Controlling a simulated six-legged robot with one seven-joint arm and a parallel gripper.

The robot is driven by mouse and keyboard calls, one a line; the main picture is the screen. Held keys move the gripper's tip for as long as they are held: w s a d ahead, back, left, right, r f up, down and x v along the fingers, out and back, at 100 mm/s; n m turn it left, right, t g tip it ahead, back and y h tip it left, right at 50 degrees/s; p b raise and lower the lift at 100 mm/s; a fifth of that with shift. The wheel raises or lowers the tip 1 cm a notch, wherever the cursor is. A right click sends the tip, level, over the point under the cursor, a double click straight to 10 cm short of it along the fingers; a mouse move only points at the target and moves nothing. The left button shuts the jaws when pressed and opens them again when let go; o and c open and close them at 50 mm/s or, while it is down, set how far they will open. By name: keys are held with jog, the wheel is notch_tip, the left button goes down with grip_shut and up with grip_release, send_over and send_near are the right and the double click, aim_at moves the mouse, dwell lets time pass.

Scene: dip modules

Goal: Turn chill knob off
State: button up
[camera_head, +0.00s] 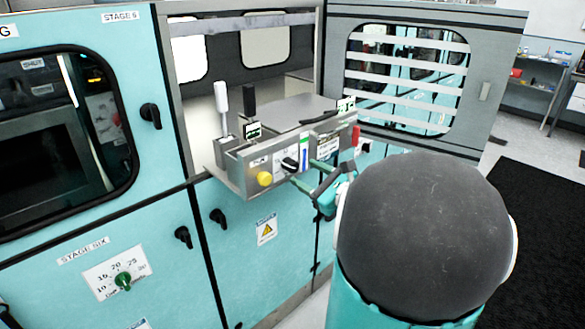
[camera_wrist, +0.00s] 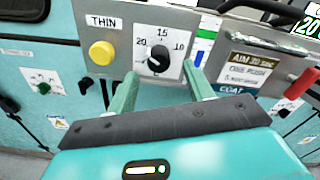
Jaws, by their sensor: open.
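A black knob (camera_wrist: 158,58) sits on a white dial plate marked 20, 15 and 10 in the wrist view, with its white pointer line near the middle. No "chill" label is readable on it. It also shows on the grey panel in the head view (camera_head: 290,164). My gripper (camera_wrist: 161,70) is open, its two green fingers apart on either side below the knob, with the knob between and just beyond the tips. In the head view my gripper (camera_head: 305,174) is right of the knob, close to the panel. Contact cannot be told.
A yellow button (camera_wrist: 102,53) under a THIN label is left of the dial. A red handle (camera_wrist: 301,83) and labels are on the right. A white lever (camera_head: 222,105) and a black lever (camera_head: 249,99) stand above the panel. An open windowed door (camera_head: 487,70) is at right.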

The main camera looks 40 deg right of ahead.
aim_at(295, 168)
jog(key=w, duration=0.5)
jog(key=shift+a, duration=0.1)
jog(key=shift+s, duration=0.1)
jog(key=shift+f, duration=0.1)
jog(key=shift+c, duration=0.9)
jog(key=c, duration=0.8)
